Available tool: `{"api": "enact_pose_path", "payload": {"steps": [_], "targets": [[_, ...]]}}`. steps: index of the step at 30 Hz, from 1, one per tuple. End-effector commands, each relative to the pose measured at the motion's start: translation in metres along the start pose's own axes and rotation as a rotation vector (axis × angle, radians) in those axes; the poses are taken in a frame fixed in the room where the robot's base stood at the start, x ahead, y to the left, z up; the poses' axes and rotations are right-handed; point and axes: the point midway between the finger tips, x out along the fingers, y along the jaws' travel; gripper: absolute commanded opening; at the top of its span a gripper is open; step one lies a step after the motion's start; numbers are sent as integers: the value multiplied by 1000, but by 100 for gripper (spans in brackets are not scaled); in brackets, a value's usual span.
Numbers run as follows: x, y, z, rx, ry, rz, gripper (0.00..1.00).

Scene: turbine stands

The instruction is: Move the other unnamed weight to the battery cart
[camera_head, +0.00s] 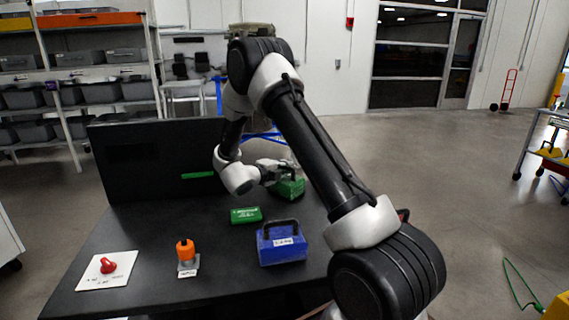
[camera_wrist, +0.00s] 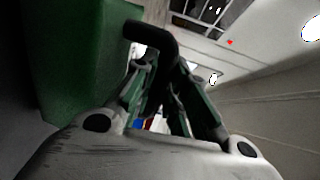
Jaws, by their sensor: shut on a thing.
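A green weight (camera_head: 290,189) is at the far right part of the black table. My gripper (camera_head: 280,168) is at its top, shut on its handle. In the wrist view the green weight (camera_wrist: 75,60) fills the upper left, and its black handle (camera_wrist: 155,32) runs between the fingers of my gripper (camera_wrist: 162,72). I cannot tell whether the weight touches the table. A blue weight (camera_head: 282,248) with a black handle and a white label stands upright nearer on the table. A cart with yellow items (camera_head: 546,146) stands at the far right edge; whether it is the battery cart is unclear.
A dark upright panel (camera_head: 140,160) stands behind. The floor (camera_head: 470,190) to the right is mostly clear; a green cable (camera_head: 520,280) lies there.

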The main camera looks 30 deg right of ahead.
Motion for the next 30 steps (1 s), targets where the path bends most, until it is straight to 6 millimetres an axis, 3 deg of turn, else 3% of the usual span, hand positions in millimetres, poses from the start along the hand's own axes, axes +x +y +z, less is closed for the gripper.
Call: {"api": "enact_pose_path", "payload": {"steps": [26, 27, 30], "targets": [[2, 6, 0, 3, -1, -3, 0], [2, 6, 1, 3, -1, -3, 18], [2, 6, 0, 2, -1, -3, 37]]}}
